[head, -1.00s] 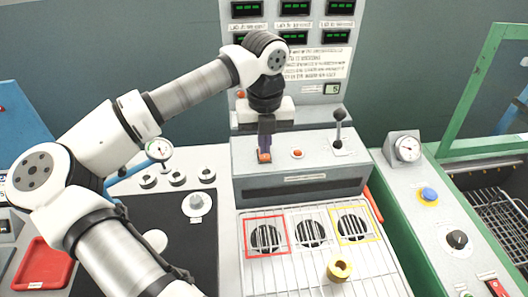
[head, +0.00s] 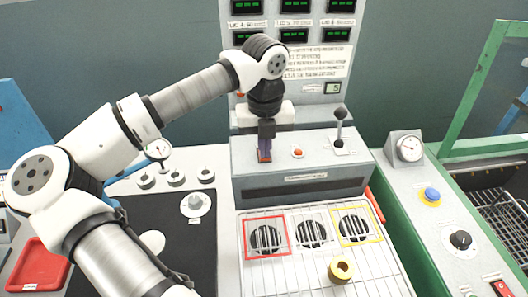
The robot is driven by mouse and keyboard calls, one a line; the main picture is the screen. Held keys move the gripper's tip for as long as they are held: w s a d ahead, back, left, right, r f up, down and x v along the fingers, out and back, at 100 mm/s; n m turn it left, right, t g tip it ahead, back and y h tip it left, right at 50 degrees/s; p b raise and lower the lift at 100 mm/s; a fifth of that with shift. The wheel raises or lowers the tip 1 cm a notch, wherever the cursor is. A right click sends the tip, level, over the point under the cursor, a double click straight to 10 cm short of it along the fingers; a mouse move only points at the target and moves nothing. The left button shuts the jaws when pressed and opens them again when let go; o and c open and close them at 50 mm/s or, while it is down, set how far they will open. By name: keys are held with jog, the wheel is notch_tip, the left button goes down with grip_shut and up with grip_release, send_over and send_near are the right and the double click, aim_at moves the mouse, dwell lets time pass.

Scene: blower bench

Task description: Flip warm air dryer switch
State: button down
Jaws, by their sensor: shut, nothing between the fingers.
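A small red-orange switch (head: 264,158) sits on the top face of the grey blower box (head: 300,181), left of a round orange button. The labels are too small to read, so I cannot confirm it as the warm air dryer switch. My gripper (head: 265,156) points down right at this switch, its dark fingers shut and empty. The fingers hide most of the switch. I cannot tell whether they touch it or which way it is tipped.
The orange button (head: 297,153) and a black-knobbed lever (head: 340,125) stand to the right. A wire rack (head: 290,285) with red and yellow frames lies in front, bearing a brass ring (head: 340,269). Another red switch (head: 501,289) is on the green-edged console at right.

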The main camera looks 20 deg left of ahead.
jog(key=shift+r+p, duration=1.7)
jog(key=shift+r, duration=1.8)
jog(key=shift+f, duration=0.1)
